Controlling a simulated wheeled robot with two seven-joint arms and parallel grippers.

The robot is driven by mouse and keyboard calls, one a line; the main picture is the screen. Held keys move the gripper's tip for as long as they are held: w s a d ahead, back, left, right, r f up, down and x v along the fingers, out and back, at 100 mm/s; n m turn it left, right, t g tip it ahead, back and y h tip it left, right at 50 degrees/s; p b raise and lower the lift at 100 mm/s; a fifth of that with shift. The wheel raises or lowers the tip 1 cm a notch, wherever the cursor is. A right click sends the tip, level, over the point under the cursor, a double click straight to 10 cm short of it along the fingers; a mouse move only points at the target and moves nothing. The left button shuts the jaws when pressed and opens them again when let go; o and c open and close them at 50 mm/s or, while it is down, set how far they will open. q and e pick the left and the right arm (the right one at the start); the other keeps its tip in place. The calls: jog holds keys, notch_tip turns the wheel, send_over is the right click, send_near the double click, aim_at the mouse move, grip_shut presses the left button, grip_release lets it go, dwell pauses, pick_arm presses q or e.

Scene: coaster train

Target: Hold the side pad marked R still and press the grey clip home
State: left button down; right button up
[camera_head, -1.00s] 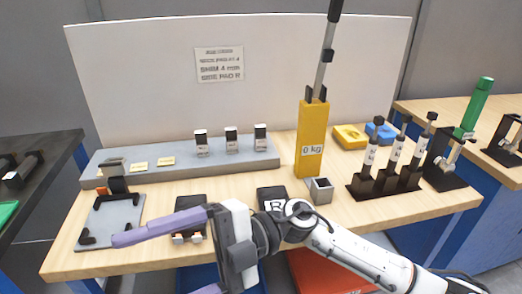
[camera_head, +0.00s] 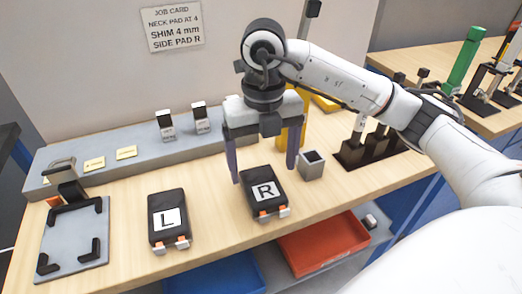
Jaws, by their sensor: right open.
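The side pad marked R (camera_head: 257,203) is a black block with a white R label, lying flat on the wooden bench. Two small orange pieces with grey ends, apparently clips (camera_head: 271,218), stick out at its front edge. I cannot tell how far in they sit. My right gripper (camera_head: 263,165) points down over the R pad's far part, its two purple fingers open on either side. The left finger is close to the pad's left edge, and I cannot tell whether it touches. The right finger stands apart from the pad's right side. My left gripper is not in view.
The pad marked L (camera_head: 168,210) lies to the left, beside a grey fixture plate (camera_head: 75,238) with black corner stops. A small grey open box (camera_head: 313,168) stands right of the R pad. Blue (camera_head: 215,275) and red (camera_head: 322,243) bins sit below the front edge.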

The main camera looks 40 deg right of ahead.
aim_at(263, 184)
notch_tip(263, 184, down, 7)
jog(key=shift+r, duration=0.2)
jog(key=c, duration=1.4)
